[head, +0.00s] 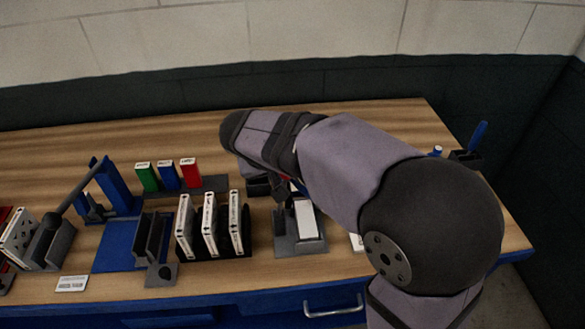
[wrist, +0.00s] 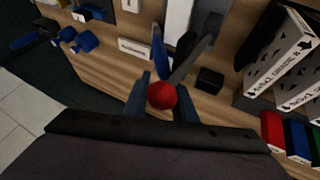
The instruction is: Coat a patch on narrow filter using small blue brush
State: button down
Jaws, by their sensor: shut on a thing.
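My gripper (wrist: 162,100) is shut on the red ball knob (wrist: 162,95) of a grey lever, seen between the fingers in the wrist view. The lever belongs to a grey fixture (head: 285,246), which holds a white, narrow-looking filter (head: 306,220); part of it also shows in the wrist view (wrist: 178,18). In the head view my arm hides the fingers and much of the fixture's far side. A small blue brush (head: 479,134) stands tilted in a dark holder (head: 465,159) at the table's far right, well apart from my gripper.
A dark rack (head: 246,243) of white filters (head: 209,224) stands left of the fixture. Green, blue and red boxes (head: 168,177) stand behind it. A blue press (head: 120,195) is further left. A small blue-topped jar (head: 437,151) is near the brush holder.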

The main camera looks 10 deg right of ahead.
jog(key=shift+s+a+f+g, duration=0.1)
jog(key=shift+s+f+g, duration=0.2)
jog(key=shift+f, duration=0.2)
jog(key=shift+s+a+f+g, duration=0.1)
jog(key=shift+s+f+g, duration=0.15)
jog(key=shift+f, duration=0.25)
jog(key=shift+w, duration=0.15)
jog(key=shift+w+r+p, duration=0.1)
jog(key=shift+w+p, duration=0.1)
jog(key=shift+p, duration=0.1)
jog(key=w, duration=0.3)
jog(key=shift+w+r+p, duration=0.1)
jog(key=shift+w+p, duration=0.1)
jog(key=shift+p, duration=0.2)
jog(key=shift+r, duration=0.15)
